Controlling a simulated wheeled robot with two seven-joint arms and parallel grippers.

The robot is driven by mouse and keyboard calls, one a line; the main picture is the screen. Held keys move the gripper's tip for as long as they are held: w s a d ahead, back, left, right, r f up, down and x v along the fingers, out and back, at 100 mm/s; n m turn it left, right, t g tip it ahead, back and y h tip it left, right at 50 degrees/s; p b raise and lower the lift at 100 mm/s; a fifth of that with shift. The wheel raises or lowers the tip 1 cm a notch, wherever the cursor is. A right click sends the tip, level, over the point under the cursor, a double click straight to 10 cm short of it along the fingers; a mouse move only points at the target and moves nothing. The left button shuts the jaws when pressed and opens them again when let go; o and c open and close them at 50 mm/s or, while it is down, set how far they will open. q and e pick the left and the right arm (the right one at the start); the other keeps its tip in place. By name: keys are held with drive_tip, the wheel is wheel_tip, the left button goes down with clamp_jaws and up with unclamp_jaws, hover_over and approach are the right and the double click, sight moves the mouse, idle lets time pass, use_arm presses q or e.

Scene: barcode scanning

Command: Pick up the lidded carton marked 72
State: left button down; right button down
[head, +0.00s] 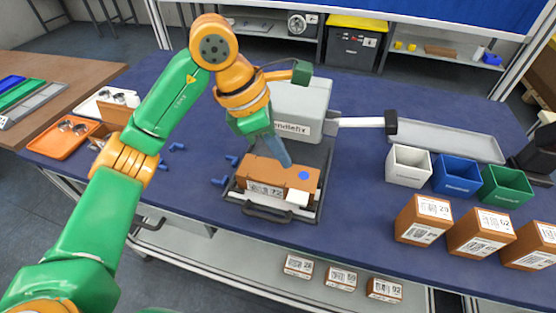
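The orange-brown carton (264,174) that appears to be marked 72 lies in a dark, handled tray or fixture at the middle of the blue table. Its front carries a white barcode label, and a blue dot shows on its top. A small white piece sits at its front right corner. My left gripper (285,160) points down onto the top of the carton from behind. Only one blue-grey finger shows clearly, so its opening and any grip are hidden. My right gripper is not in view.
A grey machine (305,100) with a white lever (360,122) stands right behind the carton. White (408,165), blue (455,175) and green (506,184) bins and several labelled cartons (423,218) fill the right. Small blue pieces (218,182) lie left. More cartons (298,266) sit on the lower shelf.

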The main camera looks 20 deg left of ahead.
use_arm(q)
drive_tip(key=s+d+r+b, duration=0.2)
drive_tip(key=s+d+r, duration=0.3)
drive_tip(key=s, duration=0.4)
drive_tip(key=shift+d+r, duration=0.3)
drive_tip(key=shift+r, duration=0.25)
drive_tip(key=shift+w, duration=0.1)
drive_tip(key=shift+c, duration=1.6)
unclamp_jaws()
